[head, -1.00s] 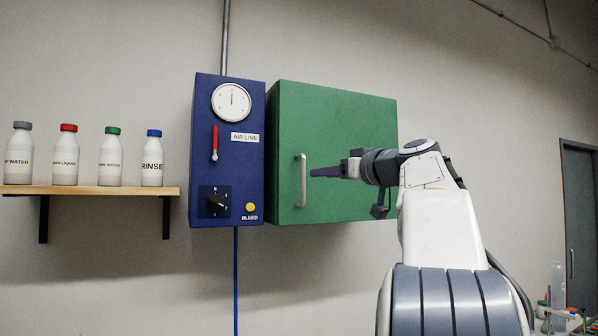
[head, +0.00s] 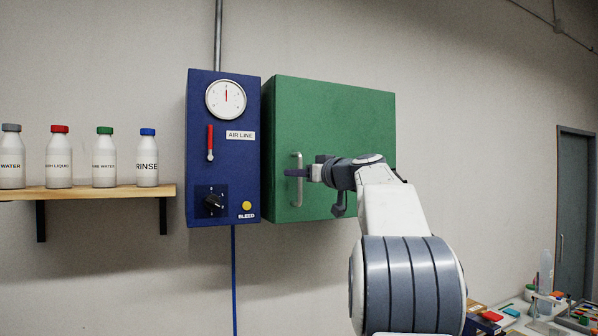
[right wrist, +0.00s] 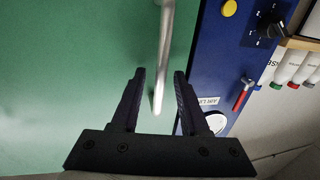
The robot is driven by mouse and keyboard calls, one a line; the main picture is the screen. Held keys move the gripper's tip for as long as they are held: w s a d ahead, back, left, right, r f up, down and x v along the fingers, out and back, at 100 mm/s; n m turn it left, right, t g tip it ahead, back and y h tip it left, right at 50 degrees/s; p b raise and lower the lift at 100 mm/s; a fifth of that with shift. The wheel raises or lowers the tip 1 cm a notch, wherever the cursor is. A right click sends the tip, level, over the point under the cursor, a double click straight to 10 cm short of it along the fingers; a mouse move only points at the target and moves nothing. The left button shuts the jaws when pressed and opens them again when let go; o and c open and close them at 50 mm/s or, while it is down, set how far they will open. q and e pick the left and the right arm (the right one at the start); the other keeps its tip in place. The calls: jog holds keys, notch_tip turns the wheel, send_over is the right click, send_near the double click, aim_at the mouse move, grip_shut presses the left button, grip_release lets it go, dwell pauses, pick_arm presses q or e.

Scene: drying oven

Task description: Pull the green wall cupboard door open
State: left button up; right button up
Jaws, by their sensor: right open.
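The green wall cupboard (head: 340,115) hangs on the wall with its door shut. Its vertical metal bar handle (head: 297,165) is near the door's left edge. My right gripper (head: 290,173) is at the handle in the head view. In the right wrist view the open jaws (right wrist: 158,85) have the handle (right wrist: 163,62) between them, with a gap on each side; the bar appears nearer the right finger. I cannot tell whether the fingertips touch the door. The left gripper is out of view.
A blue air line panel (head: 225,110) with gauge, red lever, knob and yellow button adjoins the cupboard's left side. A wooden shelf (head: 90,192) with several bottles is farther left. A cluttered bench (head: 520,318) stands at lower right.

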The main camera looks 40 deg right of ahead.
grip_shut()
dwell(1.2)
